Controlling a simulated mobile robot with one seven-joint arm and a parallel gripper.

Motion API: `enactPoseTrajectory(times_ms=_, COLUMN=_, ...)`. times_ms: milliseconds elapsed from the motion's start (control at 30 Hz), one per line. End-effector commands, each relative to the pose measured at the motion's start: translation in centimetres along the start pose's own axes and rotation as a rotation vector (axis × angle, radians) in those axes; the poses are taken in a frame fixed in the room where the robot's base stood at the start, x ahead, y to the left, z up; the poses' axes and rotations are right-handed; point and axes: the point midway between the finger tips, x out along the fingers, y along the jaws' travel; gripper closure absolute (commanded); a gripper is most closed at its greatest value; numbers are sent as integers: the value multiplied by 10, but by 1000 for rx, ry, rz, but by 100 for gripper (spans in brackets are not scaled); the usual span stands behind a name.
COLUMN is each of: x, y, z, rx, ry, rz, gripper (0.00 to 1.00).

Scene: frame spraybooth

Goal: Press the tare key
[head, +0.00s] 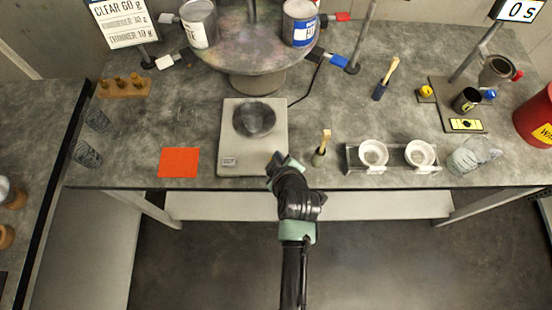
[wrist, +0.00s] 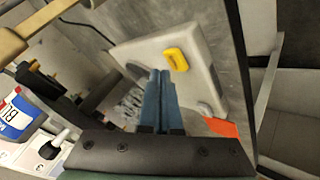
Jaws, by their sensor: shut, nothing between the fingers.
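The pale grey scale (head: 229,131) lies on the grey bench, with a dark round pan (head: 254,119) and a small display (head: 229,162) at its front left. In the wrist view, the scale (wrist: 200,77) carries a raised yellow key (wrist: 176,59), which looks like the tare key; no label is readable. In the head view my gripper (head: 278,160) is over the scale's front right corner and hides that key. In the wrist view my gripper's blue fingers (wrist: 160,76) are together and empty, just beside the key in the picture. I cannot tell whether they touch it.
An orange card (head: 179,162) lies left of the scale. A brush in a small pot (head: 320,157) stands right of it, then a clear rack (head: 353,167) with two white cups. A round turntable (head: 257,82) with cans stands behind.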

Motion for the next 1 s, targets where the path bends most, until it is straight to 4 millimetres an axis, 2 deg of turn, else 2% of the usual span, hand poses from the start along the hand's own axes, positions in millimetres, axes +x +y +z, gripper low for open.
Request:
enactPoseTrajectory(times_ms=200, x=6, y=-4, z=4, rx=0, ry=0, rz=0, gripper=100)
enactPoseTrajectory(times_ms=1000, x=9, y=-7, z=7, rx=0, ry=0, rz=0, gripper=100)
